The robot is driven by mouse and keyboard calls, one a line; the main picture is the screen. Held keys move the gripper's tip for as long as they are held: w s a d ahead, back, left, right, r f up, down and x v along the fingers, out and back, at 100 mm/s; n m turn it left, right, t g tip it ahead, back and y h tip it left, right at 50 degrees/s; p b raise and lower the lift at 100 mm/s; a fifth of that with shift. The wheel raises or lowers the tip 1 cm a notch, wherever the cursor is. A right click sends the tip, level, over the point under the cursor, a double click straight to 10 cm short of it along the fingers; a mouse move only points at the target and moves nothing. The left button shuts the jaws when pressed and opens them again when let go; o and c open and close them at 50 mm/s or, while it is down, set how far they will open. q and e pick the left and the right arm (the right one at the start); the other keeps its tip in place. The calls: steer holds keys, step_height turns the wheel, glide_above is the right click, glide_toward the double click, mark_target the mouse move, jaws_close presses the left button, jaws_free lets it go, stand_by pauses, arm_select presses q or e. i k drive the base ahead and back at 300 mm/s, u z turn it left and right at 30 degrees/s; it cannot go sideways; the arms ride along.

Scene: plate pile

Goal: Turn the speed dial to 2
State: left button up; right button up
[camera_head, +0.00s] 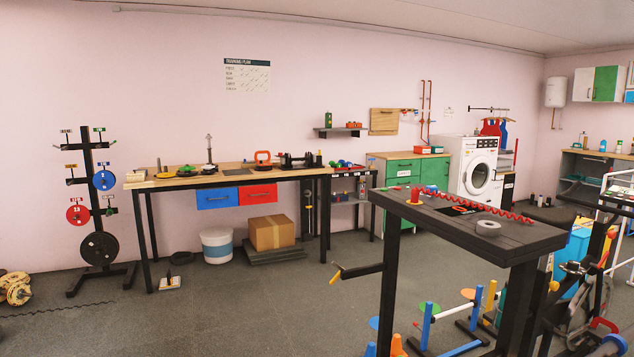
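I cannot make out a speed dial with certainty, and no numbers on one can be read. A dark raised table (440,220) stands at the right. On it are a small red cylindrical piece (415,195), a long red coiled cord (490,208), a black item with red marks (456,209) and a round grey disc (488,227). A crank-like arm with a yellow handle (335,275) sticks out from the table's left side. Neither of my grippers is in view.
A long workbench (225,179) with blue and red drawers runs along the back wall. A weight rack (98,215) stands left, a white washing machine (478,170) back right. Colored hurdles and cones (425,325) crowd the floor below the dark table. The floor front left is mostly clear.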

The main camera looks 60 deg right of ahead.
mark_target(432, 188)
steer(key=u, duration=1.15)
steer(key=i, duration=3.3)
steer(key=z, duration=2.6)
steer(key=i, duration=4)
steer(key=z, duration=2.7)
steer(key=i, duration=1.55)
